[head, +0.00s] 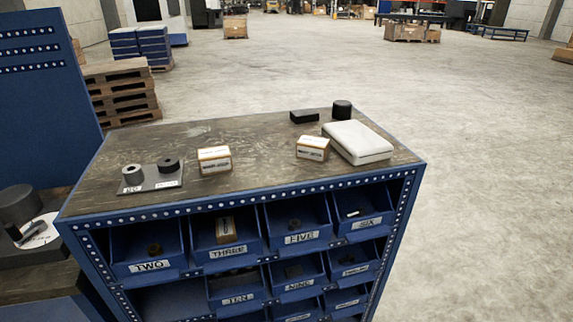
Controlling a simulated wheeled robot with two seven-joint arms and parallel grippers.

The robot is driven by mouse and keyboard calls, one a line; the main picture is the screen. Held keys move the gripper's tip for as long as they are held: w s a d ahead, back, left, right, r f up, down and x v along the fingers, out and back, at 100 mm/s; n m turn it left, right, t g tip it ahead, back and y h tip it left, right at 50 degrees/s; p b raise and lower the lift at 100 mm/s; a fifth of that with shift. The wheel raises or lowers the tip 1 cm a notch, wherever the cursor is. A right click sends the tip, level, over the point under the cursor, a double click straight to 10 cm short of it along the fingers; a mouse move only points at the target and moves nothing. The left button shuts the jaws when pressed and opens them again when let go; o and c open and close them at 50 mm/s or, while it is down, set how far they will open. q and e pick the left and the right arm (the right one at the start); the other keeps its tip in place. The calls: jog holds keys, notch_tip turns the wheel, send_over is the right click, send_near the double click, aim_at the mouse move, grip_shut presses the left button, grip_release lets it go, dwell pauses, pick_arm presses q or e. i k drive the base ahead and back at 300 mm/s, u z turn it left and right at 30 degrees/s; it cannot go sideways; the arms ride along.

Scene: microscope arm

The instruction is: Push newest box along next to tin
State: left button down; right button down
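Two small cardboard boxes with white labels stand on the cabinet's worn top. One box (214,160) is left of the middle. The other box (313,148) is farther right, close beside the left side of a white rounded case (357,142), which may be the tin. Their label writing is too small to read, so I cannot tell which box is newest. A short black cylinder (342,109) stands behind the white case. Neither of my grippers is in view.
A black block (304,117) lies at the back edge. A grey plate (152,181) with two round parts lies at the left. The blue cabinet (75,219) has labelled bins (149,265) below its front edge. The top is clear between the left box and the right box.

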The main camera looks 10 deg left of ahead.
aim_at(310, 148)
jog(key=u, duration=0.5)
jog(key=k, duration=1.1)
jog(key=z, duration=0.25)
jog(key=i, duration=0.7)
jog(key=z, duration=0.65)
jog(key=i, duration=0.85)
jog(key=u, duration=0.3)
